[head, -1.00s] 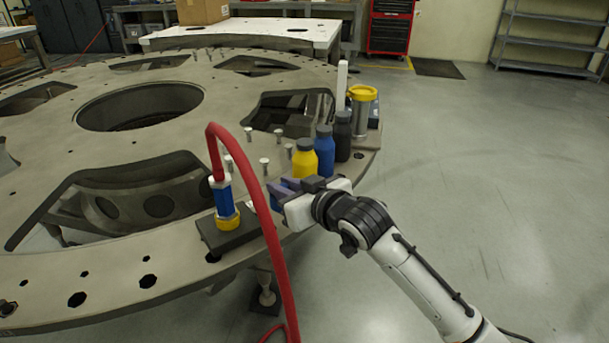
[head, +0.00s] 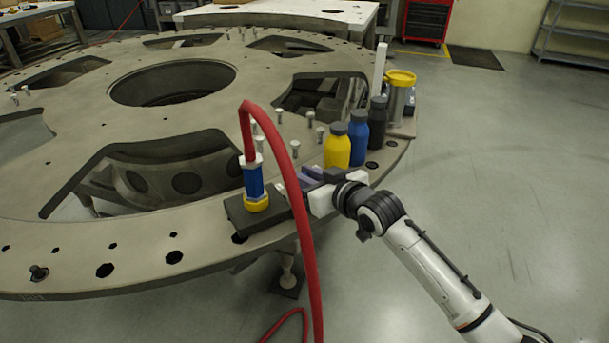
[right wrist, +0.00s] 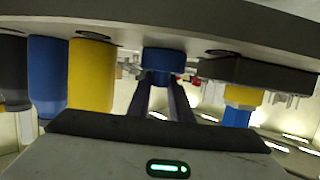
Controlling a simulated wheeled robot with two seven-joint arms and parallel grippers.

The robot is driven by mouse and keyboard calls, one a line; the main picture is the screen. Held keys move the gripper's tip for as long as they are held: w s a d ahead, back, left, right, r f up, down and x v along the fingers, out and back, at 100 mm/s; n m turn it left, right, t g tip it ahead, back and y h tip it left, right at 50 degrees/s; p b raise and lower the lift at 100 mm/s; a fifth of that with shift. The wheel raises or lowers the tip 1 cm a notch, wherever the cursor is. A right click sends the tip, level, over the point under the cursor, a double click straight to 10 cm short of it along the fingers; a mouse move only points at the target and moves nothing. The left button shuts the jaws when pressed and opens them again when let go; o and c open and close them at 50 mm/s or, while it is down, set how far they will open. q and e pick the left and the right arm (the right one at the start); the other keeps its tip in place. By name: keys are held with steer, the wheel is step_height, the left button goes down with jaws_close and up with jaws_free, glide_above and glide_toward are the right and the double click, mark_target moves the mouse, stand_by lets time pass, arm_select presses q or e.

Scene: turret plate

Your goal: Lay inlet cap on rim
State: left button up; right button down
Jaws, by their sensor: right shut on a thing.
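The inlet cap looks like a short blue round piece (right wrist: 164,60) between my fingertips in the right wrist view, which is upside down. My right gripper (head: 304,182) is shut on it at the plate's near rim, beside the yellow bottle. The cap is close against the plate's top surface; I cannot tell whether it touches. In the head view the red hose and the fingers mostly hide the cap. The turret plate (head: 70,262) is a large grey-beige ring with big cut-outs. My left gripper is not in view.
A blue fitting (head: 253,180) with a yellow collar and red hose (head: 308,240) stands on a dark block (head: 236,214), left of the gripper. Yellow (head: 337,150), blue (head: 358,138) and black (head: 377,123) bottles stand along the rim; a yellow-topped canister (head: 400,95) is beyond.

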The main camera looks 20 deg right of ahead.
steer(key=shift+f, duration=0.15)
steer(key=c, duration=1.6)
jaws_free()
steer(key=v, duration=1.2)
steer(key=s+a+f+g, duration=0.1)
steer(key=s+f, duration=0.7)
steer(key=f, duration=0.2)
steer(key=s+a+f+m+g+h, duration=0.1)
steer(key=s+f+g, duration=0.1)
steer(key=s+f, duration=0.7)
steer(key=s+a+f+g, duration=0.2)
steer(key=s+f, duration=0.6)
steer(key=f, duration=0.3)
steer(key=shift+s+f+h, duration=0.25)
steer(key=shift+f+h, duration=0.05)
steer(key=shift+h, duration=0.1)
